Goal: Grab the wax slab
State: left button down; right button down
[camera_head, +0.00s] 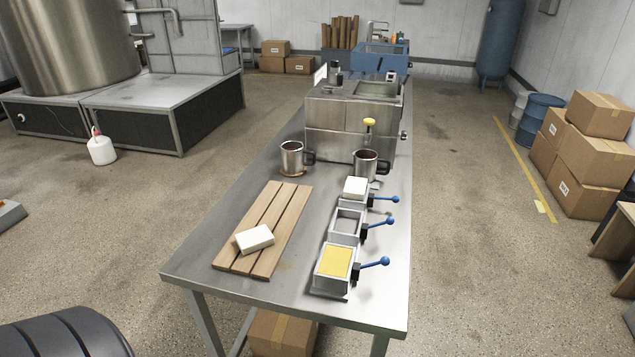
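A white slab (254,239) lies flat and slightly turned on the slatted wooden board (284,207), near its front end. A second white block (355,187) sits in or on the farthest of three metal moulds. The middle mould (346,226) looks empty. The nearest mould (334,285) holds a yellow slab (336,262). Each mould has a blue-knobbed lever on its right. I cannot tell from looks alone which slab is the wax slab. Neither of my grippers is in view.
The board and moulds are on a long metal table (198,264). Two metal mugs (292,157) (366,164) stand behind them, before a steel tank unit (335,136). A cardboard box (283,332) is under the table.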

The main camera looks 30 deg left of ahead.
aim_at(355, 188)
jog(key=u, duration=0.75)
jog(key=j+z, duration=0.15)
jog(key=i+j, duration=0.05)
jog(key=j, duration=0.05)
